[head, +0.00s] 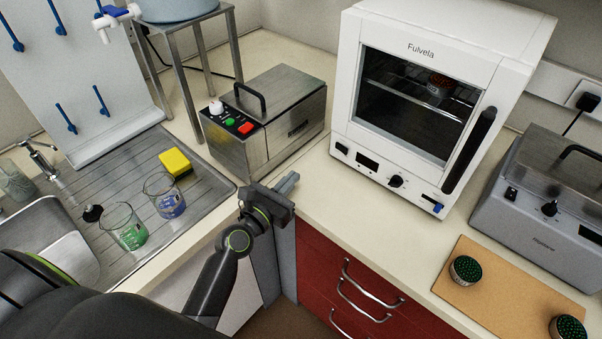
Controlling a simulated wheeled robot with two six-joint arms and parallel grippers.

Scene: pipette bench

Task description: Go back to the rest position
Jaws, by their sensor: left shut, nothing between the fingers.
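My left gripper (289,183) is shut and empty. It hangs over the front edge of the counter (313,180), at the inner corner, in front of the steel bath with red and green buttons (250,145). My left arm comes in from the lower left, past the sink. My right gripper is not in view.
A white oven (400,185) stands right of the gripper, its door shut. Red drawers (325,260) lie below. Two beakers, one green (129,232) and one blue (170,207), and a yellow sponge (175,162) stand on the drainer. A cork mat (500,305) lies right.

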